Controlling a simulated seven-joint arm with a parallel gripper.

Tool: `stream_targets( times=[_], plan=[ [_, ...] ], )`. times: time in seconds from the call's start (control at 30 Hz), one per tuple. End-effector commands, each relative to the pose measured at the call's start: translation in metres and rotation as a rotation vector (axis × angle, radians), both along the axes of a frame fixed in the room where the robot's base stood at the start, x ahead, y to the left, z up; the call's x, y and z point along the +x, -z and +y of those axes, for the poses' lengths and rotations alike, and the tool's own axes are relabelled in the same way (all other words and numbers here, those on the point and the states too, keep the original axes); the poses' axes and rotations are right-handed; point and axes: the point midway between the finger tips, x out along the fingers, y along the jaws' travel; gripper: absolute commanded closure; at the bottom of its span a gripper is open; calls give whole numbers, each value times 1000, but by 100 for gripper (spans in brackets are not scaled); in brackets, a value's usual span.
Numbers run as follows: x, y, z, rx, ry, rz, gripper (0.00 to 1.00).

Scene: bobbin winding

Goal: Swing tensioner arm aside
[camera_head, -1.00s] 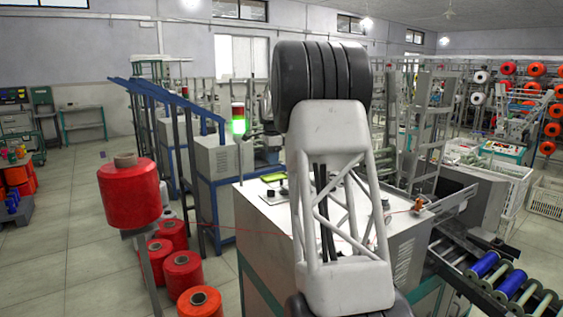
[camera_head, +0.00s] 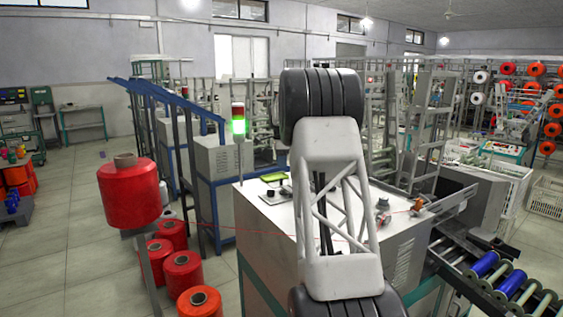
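My arm stands upright in the middle of the view and hides part of the machine behind it. My gripper is out of sight. I cannot make out the tensioner arm for certain. A thin red thread runs from the large red spool (camera_head: 130,195) at the left, behind my arm link, toward a small orange-brown piece (camera_head: 418,204) on the right edge of the pale winding machine (camera_head: 268,213). Small round metal fittings (camera_head: 383,212) sit on the machine top just right of my arm.
A roller conveyor with blue bobbins (camera_head: 484,264) lies at the lower right. Several red spools (camera_head: 182,270) stand on the floor at the left. A signal tower (camera_head: 238,122) shows green behind the machine. The floor at far left is mostly clear.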

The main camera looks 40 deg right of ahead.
Motion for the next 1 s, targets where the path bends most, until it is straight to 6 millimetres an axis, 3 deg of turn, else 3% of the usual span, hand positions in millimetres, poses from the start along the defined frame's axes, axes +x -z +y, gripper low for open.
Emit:
stream_targets(
  times=[1.0],
  plan=[
    [0,56,0,1,0,1,66]
  ],
)
